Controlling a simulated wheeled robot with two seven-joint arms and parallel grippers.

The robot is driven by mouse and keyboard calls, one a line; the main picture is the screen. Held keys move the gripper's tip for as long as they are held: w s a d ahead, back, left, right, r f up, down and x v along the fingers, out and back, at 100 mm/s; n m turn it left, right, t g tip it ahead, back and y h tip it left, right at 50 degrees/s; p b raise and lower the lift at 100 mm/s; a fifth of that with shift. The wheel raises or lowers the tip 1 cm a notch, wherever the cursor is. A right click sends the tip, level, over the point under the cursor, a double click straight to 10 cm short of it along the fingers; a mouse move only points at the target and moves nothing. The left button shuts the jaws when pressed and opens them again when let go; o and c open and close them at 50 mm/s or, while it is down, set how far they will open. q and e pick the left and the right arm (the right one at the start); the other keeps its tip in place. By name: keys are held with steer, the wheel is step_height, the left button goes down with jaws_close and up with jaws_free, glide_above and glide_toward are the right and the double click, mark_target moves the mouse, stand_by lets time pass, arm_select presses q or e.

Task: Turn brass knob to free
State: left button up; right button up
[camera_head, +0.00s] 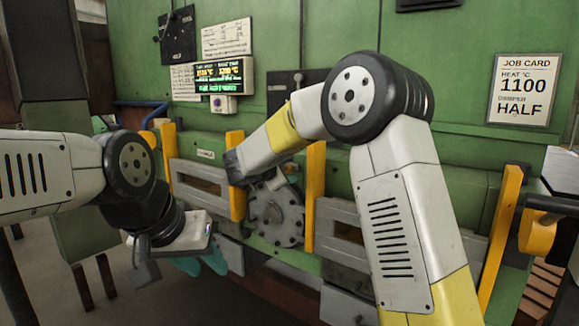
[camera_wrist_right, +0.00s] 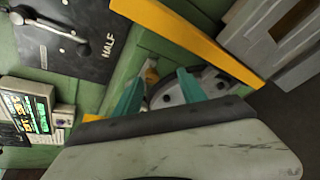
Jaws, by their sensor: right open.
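A small brass-coloured piece (camera_wrist_right: 151,75), likely the brass knob, shows in the right wrist view, partly hidden behind a fingertip. It sits beside a round grey bolted plate (camera_wrist_right: 185,92); the plate also shows in the head view (camera_head: 277,217). My right gripper (camera_wrist_right: 158,85) is open, its two teal fingers apart with the brass piece and part of the plate beyond them. I cannot tell whether a finger touches the piece. My left gripper (camera_head: 202,264) hangs low on the left, teal fingers apart and empty.
Yellow upright bars (camera_head: 315,197) and grey slotted frames (camera_head: 340,232) flank the round plate. A lever panel marked HALF (camera_wrist_right: 75,35) and a lit display (camera_head: 222,75) are on the green wall. A job card (camera_head: 523,89) reads 1100 and damper HALF.

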mark_target(287, 169)
steer(key=shift+n+t, duration=0.3)
steer(key=w, duration=0.3)
steer(key=w+f, duration=0.1)
steer(key=w, duration=0.1)
steer(key=w+d+f, duration=0.1)
steer(key=w, duration=0.2)
steer(key=shift+w+f, duration=0.1)
steer(key=shift+w, duration=0.25)
jaws_close()
